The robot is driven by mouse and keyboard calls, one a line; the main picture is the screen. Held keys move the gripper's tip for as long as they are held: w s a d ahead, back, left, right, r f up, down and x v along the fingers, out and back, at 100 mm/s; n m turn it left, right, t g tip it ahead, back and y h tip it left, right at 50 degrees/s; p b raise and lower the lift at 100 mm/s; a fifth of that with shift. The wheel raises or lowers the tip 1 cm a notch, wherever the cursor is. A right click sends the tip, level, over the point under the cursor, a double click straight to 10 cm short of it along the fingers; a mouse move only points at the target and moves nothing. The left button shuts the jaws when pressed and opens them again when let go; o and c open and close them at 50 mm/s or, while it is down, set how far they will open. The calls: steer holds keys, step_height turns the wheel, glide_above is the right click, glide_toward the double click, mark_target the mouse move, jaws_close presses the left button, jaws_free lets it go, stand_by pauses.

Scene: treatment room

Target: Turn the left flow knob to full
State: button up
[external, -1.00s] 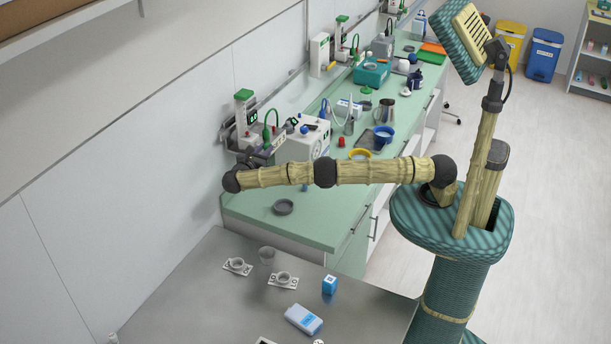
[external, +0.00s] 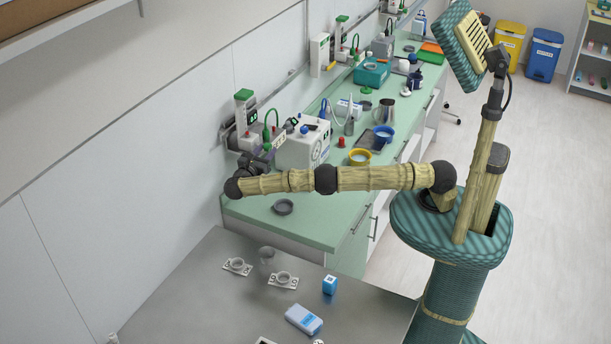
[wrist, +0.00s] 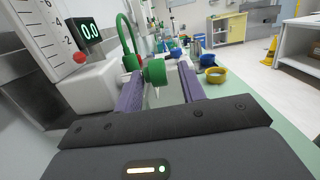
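The left flow unit (external: 245,112) hangs on the wall rail at the near end of the green counter. In the wrist view its display (wrist: 89,31) reads 0.0, beside a white scale tube (wrist: 45,25) with a red ball (wrist: 80,57) near it. A green knob (wrist: 155,72) faces the wrist camera. In the external view my gripper (external: 266,153) is at the unit, partly hidden, and the knob's setting cannot be made out.
A green hose (wrist: 125,35) arches beside the knob. A white machine (external: 303,148) stands just right of the gripper. A dark dish (external: 284,207) lies near the counter's front end.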

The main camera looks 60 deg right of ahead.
steer(key=shift+w, duration=0.1)
steer(key=shift+r, duration=0.15)
step_height(320, 180, up, 10)
steer(key=b, duration=0.2)
